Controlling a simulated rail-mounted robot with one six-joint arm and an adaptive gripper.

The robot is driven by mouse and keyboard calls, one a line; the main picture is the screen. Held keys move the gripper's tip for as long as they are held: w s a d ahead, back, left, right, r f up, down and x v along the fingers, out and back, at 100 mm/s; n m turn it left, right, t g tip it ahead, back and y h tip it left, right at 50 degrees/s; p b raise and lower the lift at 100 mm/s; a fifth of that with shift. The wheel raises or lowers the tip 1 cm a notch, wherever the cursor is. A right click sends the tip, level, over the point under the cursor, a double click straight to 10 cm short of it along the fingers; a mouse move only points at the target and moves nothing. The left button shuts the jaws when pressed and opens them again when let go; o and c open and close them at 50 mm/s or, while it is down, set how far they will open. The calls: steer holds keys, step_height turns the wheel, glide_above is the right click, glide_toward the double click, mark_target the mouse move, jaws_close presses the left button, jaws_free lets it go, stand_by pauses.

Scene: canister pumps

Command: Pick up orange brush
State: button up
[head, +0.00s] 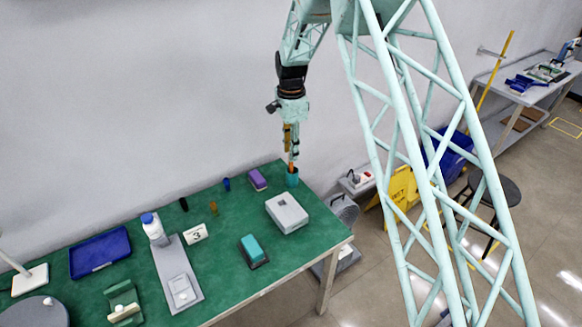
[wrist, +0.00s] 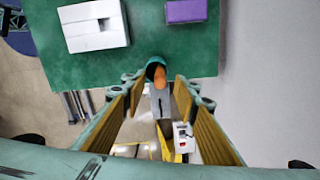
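The orange brush (head: 291,166) stands in a teal cup (head: 292,178) at the far right corner of the green table. In the wrist view, the orange brush (wrist: 159,77) shows at the mouth of the teal cup (wrist: 154,62). My gripper (head: 292,153) is directly above the cup, pointing down. In the wrist view, my gripper (wrist: 160,88) is open, with one finger on each side of the brush and a visible gap to both. I cannot tell how deep the brush reaches between the fingers. The cup hides the brush's lower part.
A purple block (head: 257,179) and a white-grey box (head: 287,213) stand near the cup on the green table (head: 240,215). The wall is close behind.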

mark_target(291, 168)
stand_by(0.3)
steer(key=shift+f, duration=2.6)
steer(key=c, duration=0.8)
